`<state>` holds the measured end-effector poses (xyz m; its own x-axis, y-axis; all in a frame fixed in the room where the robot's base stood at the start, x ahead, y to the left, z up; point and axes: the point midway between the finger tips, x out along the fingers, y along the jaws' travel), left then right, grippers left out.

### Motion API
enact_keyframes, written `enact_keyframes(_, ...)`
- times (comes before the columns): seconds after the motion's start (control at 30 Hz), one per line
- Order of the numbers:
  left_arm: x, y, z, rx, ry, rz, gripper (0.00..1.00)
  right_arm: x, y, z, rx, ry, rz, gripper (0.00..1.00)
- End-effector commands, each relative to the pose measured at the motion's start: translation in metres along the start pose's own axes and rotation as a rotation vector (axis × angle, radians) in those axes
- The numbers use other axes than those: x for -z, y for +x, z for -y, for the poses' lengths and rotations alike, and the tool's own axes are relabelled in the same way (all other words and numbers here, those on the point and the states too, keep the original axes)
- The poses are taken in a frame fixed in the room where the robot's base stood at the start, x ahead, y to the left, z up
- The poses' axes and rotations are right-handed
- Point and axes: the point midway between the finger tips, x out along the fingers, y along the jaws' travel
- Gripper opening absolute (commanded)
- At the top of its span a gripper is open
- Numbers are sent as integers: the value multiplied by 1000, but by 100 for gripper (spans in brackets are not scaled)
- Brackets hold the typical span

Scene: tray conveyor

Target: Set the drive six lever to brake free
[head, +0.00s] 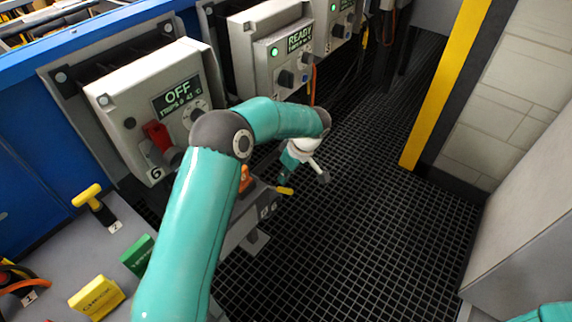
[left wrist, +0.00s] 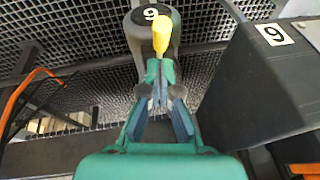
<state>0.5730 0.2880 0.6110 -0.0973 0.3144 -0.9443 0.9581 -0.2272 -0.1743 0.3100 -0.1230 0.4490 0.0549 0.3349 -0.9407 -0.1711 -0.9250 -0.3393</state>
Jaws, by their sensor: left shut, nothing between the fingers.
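The drive six lever has a yellow handle (head: 285,190) beside a grey housing (head: 262,213) marked 6, partly behind my left arm. My right gripper is not in view.
A control box (head: 125,110) reading OFF, with a red switch (head: 157,134), stands at left; another box (head: 283,62) reads READY. A grey bench (head: 70,235) holds yellow and green blocks. The dark grating floor (head: 390,220) is clear at right.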

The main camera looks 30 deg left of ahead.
Motion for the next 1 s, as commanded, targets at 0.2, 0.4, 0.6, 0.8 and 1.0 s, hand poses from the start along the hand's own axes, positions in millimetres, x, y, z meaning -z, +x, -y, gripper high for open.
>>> enact_keyframes(0.2, -11, 11, 0, 0, 0, -1, 0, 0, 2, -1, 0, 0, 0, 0)
enact_keyframes(0.4, -12, 12, 0, -1, -1, -1, 0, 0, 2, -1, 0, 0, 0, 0)
enact_keyframes(0.6, -13, 12, 0, -1, -1, -3, 0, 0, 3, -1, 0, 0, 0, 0)
enact_keyframes(0.8, -18, 17, -2, 2, -3, -34, 0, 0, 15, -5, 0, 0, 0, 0)
enact_keyframes(1.0, -30, 28, -6, 15, -13, -126, 0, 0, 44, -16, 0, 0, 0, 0)
